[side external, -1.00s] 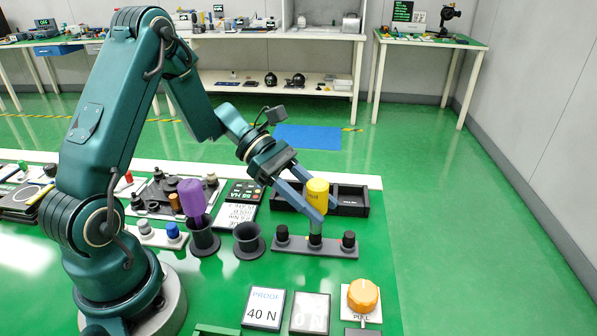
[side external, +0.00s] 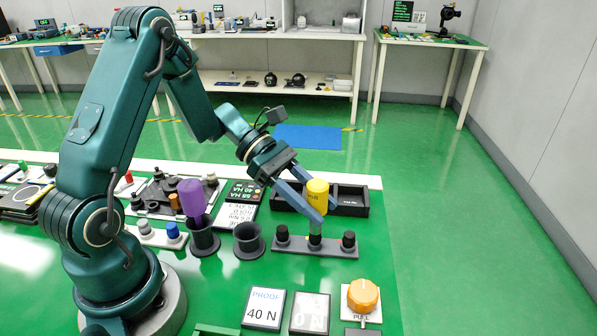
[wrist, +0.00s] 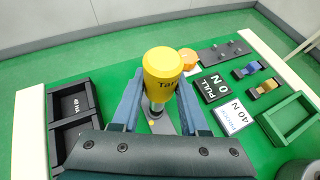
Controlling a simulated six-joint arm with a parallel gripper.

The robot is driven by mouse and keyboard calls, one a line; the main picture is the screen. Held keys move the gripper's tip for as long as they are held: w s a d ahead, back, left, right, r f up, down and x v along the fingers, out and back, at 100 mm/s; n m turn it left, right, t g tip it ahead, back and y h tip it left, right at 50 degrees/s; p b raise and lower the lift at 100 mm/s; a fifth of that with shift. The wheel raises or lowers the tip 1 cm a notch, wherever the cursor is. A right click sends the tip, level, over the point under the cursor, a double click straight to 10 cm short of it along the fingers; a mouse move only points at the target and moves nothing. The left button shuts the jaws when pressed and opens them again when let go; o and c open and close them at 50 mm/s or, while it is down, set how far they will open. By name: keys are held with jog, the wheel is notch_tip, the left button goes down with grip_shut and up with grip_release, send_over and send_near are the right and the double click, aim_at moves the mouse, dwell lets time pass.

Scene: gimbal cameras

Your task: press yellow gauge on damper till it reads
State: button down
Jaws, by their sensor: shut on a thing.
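The yellow gauge (side external: 317,192) is upright between the two fingers of my gripper (side external: 327,212), which is shut on it. In the wrist view the yellow gauge (wrist: 163,68) has its dark lower end pointing down at the strip. The gauge stands over the middle damper (side external: 315,241) of a grey strip (side external: 296,248), between two black-topped dampers. Its tip appears to meet that damper, but the finger partly hides the contact. The display panel (side external: 242,191) behind shows green characters and white text, upside down and hard to read.
A purple gauge (side external: 191,198) stands in a dark cup, beside an empty dark cup (side external: 248,240). A black tray (side external: 352,200) lies just behind my gripper. A "PROOF 40 N" card (side external: 263,308) and an orange knob (side external: 362,294) are in front.

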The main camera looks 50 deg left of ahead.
aim_at(317, 183)
jog(key=shift+r, duration=2.95)
